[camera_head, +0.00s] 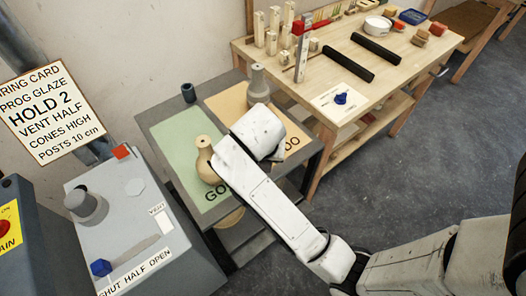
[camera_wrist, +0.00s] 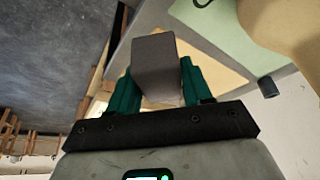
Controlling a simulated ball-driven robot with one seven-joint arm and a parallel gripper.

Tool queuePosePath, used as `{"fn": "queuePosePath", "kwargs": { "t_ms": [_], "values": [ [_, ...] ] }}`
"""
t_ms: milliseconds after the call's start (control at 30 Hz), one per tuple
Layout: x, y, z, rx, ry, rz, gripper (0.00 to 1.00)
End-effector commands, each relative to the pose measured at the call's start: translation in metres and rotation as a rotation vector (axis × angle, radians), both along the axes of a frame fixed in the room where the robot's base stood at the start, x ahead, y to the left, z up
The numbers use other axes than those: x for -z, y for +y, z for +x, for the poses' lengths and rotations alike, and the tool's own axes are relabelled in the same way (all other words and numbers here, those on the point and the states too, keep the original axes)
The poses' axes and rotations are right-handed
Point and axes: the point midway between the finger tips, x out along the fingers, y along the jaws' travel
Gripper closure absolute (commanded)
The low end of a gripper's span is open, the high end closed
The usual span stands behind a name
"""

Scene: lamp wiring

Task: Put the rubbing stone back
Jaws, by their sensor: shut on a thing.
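In the wrist view a grey block (camera_wrist: 156,68), which looks like the rubbing stone, sits between the teal fingers of my gripper (camera_wrist: 158,85). My gripper is shut on it. In the head view my white arm reaches over the grey table (camera_head: 150,128) with the green and tan areas. My own arm hides my gripper and the block there. The block appears above the table in the wrist view; whether it touches anything I cannot tell.
A beige vase (camera_head: 205,165) stands on the green area (camera_head: 185,135), close to my arm. A grey bottle (camera_head: 258,88) and a dark cup (camera_head: 188,93) stand behind. The wooden bench (camera_head: 400,75) at right holds several posts, two black bars and small blocks.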

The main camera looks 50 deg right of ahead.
Motion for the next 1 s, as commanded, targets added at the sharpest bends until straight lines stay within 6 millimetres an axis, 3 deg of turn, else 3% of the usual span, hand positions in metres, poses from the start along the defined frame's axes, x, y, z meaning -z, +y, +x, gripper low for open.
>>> {"fn": "queuePosePath", "kwargs": {
  "t_ms": [133,400,667,833,1000],
  "values": [
    [0.012,-0.029,0.019,0.002,0.0,0.0,0.84],
    [0.057,-0.058,0.04,-0.002,0.001,0.001,0.84],
    [0.075,-0.07,0.048,-0.002,0.0,0.0,0.84],
    [0.097,-0.069,0.047,-0.004,0.002,0.0,0.84],
    [0.105,-0.069,0.048,-0.005,-0.002,0.0,0.84]
  ]
}}
